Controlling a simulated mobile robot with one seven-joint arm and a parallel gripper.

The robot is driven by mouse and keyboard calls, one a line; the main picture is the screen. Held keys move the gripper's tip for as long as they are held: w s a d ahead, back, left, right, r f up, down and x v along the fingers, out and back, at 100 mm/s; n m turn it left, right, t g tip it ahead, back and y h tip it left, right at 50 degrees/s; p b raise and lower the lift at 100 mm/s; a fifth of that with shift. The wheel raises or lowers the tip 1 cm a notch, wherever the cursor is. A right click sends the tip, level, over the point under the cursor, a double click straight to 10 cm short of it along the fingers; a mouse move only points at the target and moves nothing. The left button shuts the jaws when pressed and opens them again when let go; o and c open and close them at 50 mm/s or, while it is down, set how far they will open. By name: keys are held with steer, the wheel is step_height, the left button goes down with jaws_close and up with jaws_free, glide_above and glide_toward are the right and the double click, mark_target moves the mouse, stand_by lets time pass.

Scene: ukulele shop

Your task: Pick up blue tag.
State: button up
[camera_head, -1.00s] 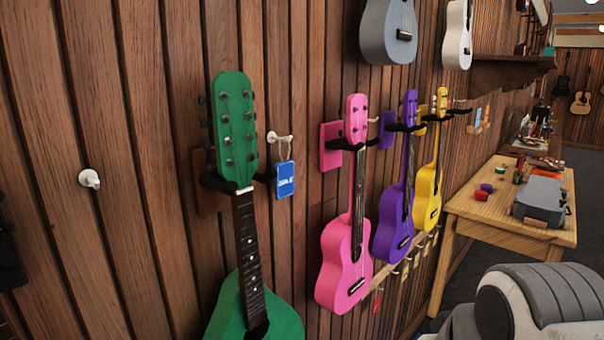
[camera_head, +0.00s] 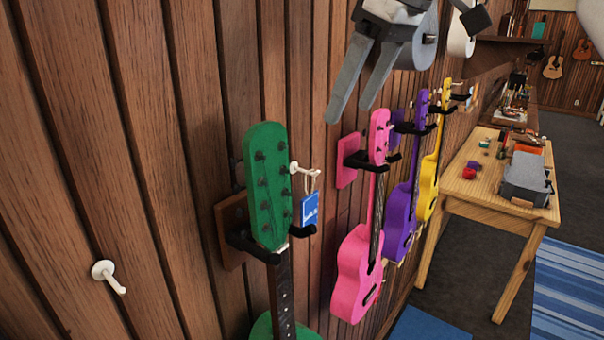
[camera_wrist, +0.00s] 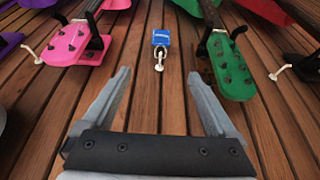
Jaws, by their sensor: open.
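The blue tag (camera_head: 309,208) hangs by a light cord from a white wall hook (camera_head: 303,170), just right of the green ukulele's headstock (camera_head: 268,185). In the wrist view the tag (camera_wrist: 161,38) and its hook (camera_wrist: 159,60) lie beyond the fingertips, near the middle between them. My gripper (camera_head: 356,108) is open and empty, up and to the right of the tag in the head view. In the wrist view its two fingers (camera_wrist: 158,73) are spread wide and touch nothing.
A pink ukulele (camera_head: 362,250), a purple one (camera_head: 403,215) and a yellow one (camera_head: 430,180) hang to the right. A bare white hook (camera_head: 108,275) is on the wall at lower left. A wooden table (camera_head: 485,198) with a grey case stands at right.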

mark_target(316, 177)
steer(key=shift+b+x, duration=0.9)
steer(key=shift+x, duration=7.6)
steer(key=shift+a, duration=0.15)
steer(key=shift+c, duration=0.3)
steer(key=shift+s+r, duration=0.1)
steer(key=c, duration=1.3)
steer(key=shift+c, duration=0.3)
steer(key=shift+r, duration=0.2)
